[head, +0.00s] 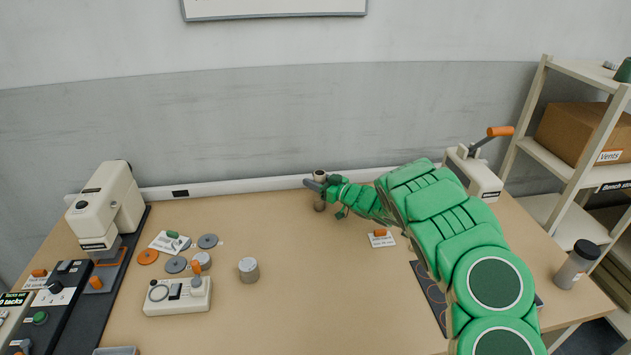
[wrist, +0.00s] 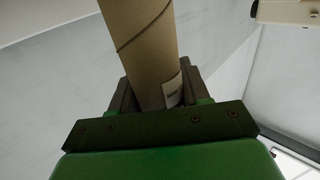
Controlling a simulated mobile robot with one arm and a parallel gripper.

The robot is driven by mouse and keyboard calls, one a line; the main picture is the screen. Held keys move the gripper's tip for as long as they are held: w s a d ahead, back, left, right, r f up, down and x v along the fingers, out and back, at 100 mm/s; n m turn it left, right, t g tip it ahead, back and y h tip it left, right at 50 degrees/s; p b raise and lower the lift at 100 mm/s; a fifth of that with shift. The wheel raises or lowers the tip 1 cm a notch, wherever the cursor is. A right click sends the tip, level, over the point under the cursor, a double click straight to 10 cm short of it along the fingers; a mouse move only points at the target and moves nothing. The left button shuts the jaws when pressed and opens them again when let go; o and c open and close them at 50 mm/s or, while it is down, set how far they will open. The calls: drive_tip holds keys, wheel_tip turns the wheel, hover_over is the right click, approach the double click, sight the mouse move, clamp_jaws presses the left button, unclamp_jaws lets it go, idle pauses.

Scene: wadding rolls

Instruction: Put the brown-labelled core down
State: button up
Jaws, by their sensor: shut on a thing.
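My gripper (head: 315,185) is near the back edge of the table (head: 300,290), at the end of my green arm. It is shut on a brown cardboard core (wrist: 140,35), whose ends show above and below the fingers in the head view (head: 319,206). The core looks about upright there. In the wrist view the tube stands between the dark jaws (wrist: 158,97), with a spiral seam and part of a whitish label with dark print (wrist: 173,93). No brown label colour is clear. I cannot tell whether the core's lower end touches the table.
A cream press (head: 105,205), grey discs (head: 207,241), an orange disc (head: 148,256), a grey cylinder (head: 249,270) and a cream control box (head: 178,296) stand left. A cranked device (head: 478,178), a card (head: 381,240) and a bottle (head: 574,267) are right. The middle table is clear.

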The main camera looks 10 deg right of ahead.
drive_tip(key=shift+f, duration=0.1)
drive_tip(key=o, duration=1)
drive_tip(key=shift+o, duration=0.2)
drive_tip(key=v, duration=0.7)
drive_tip(key=shift+s+d, duration=0.2)
drive_tip(key=shift+d, duration=0.05)
